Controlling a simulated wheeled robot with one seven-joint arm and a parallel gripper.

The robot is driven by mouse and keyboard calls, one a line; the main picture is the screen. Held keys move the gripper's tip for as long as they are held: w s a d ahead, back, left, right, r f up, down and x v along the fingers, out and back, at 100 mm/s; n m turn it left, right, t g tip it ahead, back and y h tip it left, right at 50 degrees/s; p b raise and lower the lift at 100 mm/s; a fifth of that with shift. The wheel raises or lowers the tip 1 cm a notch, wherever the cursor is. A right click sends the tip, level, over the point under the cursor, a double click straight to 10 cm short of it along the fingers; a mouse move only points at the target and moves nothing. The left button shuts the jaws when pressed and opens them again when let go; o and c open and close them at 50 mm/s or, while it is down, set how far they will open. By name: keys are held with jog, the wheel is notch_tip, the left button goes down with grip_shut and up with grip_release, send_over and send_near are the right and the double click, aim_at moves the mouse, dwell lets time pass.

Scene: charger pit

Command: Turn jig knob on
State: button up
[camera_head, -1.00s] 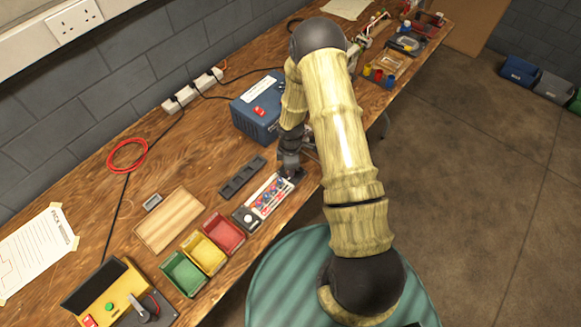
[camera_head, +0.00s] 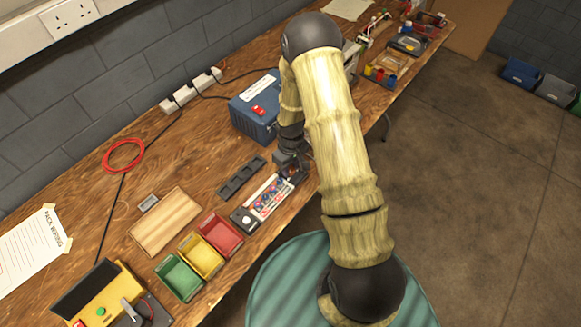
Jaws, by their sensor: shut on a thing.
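My gripper (camera_head: 291,167) is low over the bench at the right end of a narrow panel (camera_head: 245,219) with a white round knob and a strip of coloured parts. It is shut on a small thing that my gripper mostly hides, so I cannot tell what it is. I cannot tell whether it touches the panel. A yellow unit (camera_head: 83,293) at the lower left, cut by the picture's edge, has a green button, a red part and a grey lever-like knob (camera_head: 131,310) on a dark base. No label shows which is the jig.
Green (camera_head: 180,278), yellow (camera_head: 201,257) and red (camera_head: 220,235) bins stand between the panel and the yellow unit. A blue box (camera_head: 255,108) with a red switch stands behind my gripper. A wooden board (camera_head: 166,222) and black tray (camera_head: 241,178) lie nearby.

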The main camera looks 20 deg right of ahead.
aim_at(290, 169)
jog(key=shift+w+m, duration=0.1)
jog(key=shift+m, duration=0.9)
jog(key=o, duration=1)
jog(key=shift+c, duration=0.2)
jog(key=shift+r, duration=0.15)
notch_tip(290, 169, up, 17)
jog(key=b, duration=0.1)
jog(key=shift+b, duration=0.35)
jog(key=shift+r, duration=0.1)
